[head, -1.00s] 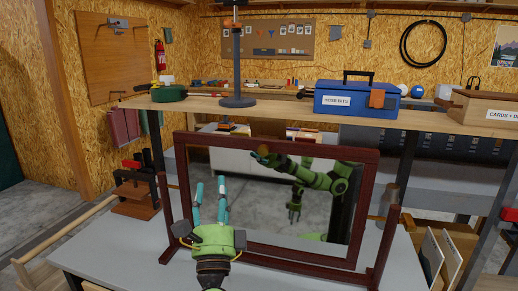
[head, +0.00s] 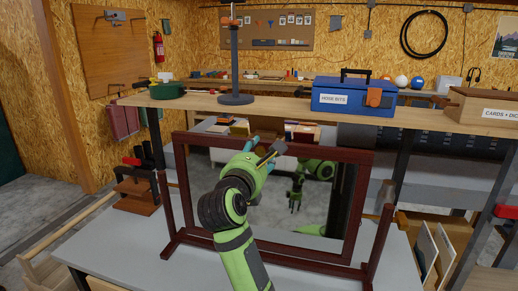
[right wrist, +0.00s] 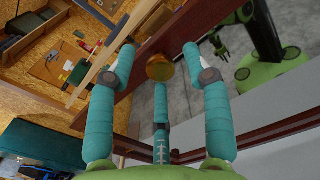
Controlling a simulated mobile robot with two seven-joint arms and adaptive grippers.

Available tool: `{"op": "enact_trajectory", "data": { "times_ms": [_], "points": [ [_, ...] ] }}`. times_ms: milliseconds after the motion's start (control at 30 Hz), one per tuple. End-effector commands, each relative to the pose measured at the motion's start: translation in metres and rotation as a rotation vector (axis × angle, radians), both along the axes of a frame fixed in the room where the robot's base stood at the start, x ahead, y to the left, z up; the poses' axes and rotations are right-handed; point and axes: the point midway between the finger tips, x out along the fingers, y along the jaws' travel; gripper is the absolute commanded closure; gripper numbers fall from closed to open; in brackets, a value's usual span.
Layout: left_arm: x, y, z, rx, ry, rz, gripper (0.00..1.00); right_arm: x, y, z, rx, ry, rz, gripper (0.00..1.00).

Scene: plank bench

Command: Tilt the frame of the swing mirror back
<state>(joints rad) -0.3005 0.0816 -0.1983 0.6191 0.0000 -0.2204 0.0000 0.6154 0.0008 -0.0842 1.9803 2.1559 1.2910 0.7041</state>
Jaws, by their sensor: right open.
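The swing mirror's dark red-brown frame (head: 312,152) stands on the grey bench, held between two side posts (head: 381,238). Its glass (head: 318,205) reflects parts of my green arms. My right gripper (head: 254,150) is at the frame's upper rail, left of its middle, and the hand covers part of the glass. In the right wrist view, the three teal fingers of my right gripper (right wrist: 157,62) are spread open. The frame's rail (right wrist: 118,88) runs between them, with a round amber knob (right wrist: 160,68) close to the fingertips. Contact cannot be told. My left gripper is not directly in view.
A raised plank shelf (head: 290,113) runs behind the mirror, with a blue toolbox (head: 345,99), a dark stand (head: 236,97) and a wooden card box (head: 490,108) on it. The bench's left front (head: 125,245) is clear.

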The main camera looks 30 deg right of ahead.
Motion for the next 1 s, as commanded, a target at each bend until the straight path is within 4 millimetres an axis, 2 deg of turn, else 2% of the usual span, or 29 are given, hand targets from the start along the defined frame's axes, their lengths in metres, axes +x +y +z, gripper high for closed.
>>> {"op": "enact_trajectory", "data": {
  "times_ms": [333, 367, 400, 467, 700, 1000],
  "points": [
    [0.001, 0.000, 0.002, 0.000, -0.002, 0.000, 0.48, 0.003, -0.005, 0.000, -0.001, 0.000, -0.001, 0.50],
    [0.001, 0.000, 0.002, 0.000, -0.002, 0.000, 0.48, 0.003, -0.005, 0.000, -0.001, 0.000, -0.001, 0.62],
    [0.001, 0.000, 0.002, 0.000, -0.002, 0.000, 0.48, 0.003, -0.005, 0.000, -0.001, 0.000, -0.001, 0.78],
    [0.001, 0.000, 0.002, 0.000, -0.002, 0.000, 0.48, 0.003, -0.005, 0.000, -0.001, 0.000, -0.001, 1.00],
    [0.002, -0.001, 0.007, -0.002, -0.003, -0.001, 0.48, 0.004, -0.007, 0.003, 0.008, 0.006, -0.003, 1.00],
    [0.002, -0.002, 0.056, -0.003, -0.003, -0.002, 0.48, 0.027, -0.033, 0.017, 0.160, 0.133, -0.005, 1.00]
  ]
}}
